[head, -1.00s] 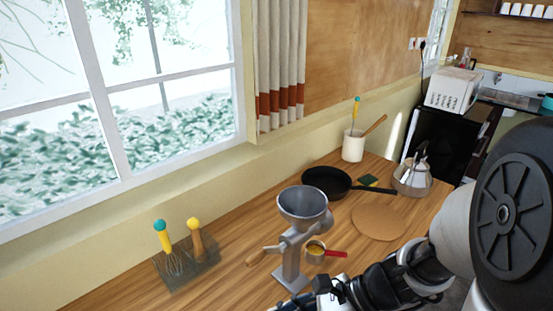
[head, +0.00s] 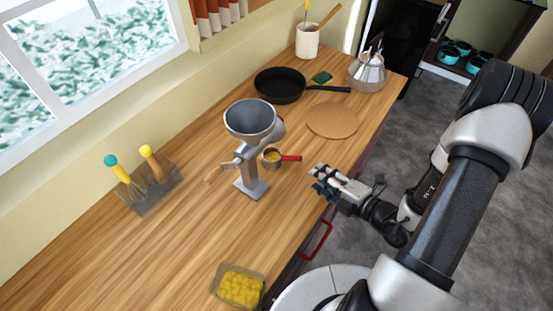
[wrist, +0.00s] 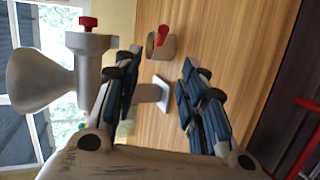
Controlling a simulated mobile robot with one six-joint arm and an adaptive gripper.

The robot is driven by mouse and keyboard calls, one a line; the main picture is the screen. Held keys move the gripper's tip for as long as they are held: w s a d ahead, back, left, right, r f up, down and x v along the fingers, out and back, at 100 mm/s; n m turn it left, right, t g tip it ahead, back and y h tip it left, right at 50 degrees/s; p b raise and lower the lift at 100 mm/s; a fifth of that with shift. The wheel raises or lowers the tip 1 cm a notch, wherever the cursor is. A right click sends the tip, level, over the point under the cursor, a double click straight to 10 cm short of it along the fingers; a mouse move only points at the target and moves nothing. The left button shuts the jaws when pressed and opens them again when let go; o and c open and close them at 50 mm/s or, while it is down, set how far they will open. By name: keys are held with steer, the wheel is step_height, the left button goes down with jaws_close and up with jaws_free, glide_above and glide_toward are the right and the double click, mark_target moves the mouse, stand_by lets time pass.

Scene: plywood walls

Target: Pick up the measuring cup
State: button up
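The measuring cup (head: 271,158) is a small metal cup with a red handle (head: 291,158) and something yellow inside. It stands on the wooden counter just right of the grey grinder (head: 251,125). The handle points right in the head view. My gripper (head: 318,183) is over the counter's front edge, to the lower right of the cup and apart from it.
The grinder (wrist: 60,70) is left of my fingers in the wrist view. A utensil tray (head: 150,190) is left, a yellow-filled container (head: 238,287) in front. Counter between gripper and cup is clear.

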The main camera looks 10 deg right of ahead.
mark_target(295, 160)
steer(key=b+x, duration=0.1)
steer(key=x, duration=0.8)
steer(key=shift+w+a+f, duration=0.1)
steer(key=shift+w+f, duration=0.05)
steer(key=shift+w+d+b+x, duration=0.15)
steer(key=shift+b+x, duration=0.15)
steer(key=shift+x, duration=0.6)
steer(key=shift+w+d+b+x, duration=0.15)
steer(key=shift+b+x, duration=0.2)
steer(key=shift+x, duration=0.6)
steer(key=shift+d+b+x, duration=0.15)
steer(key=shift+b+x, duration=0.15)
steer(key=shift+x, duration=0.6)
steer(key=shift+c, duration=0.6)
jaws_close()
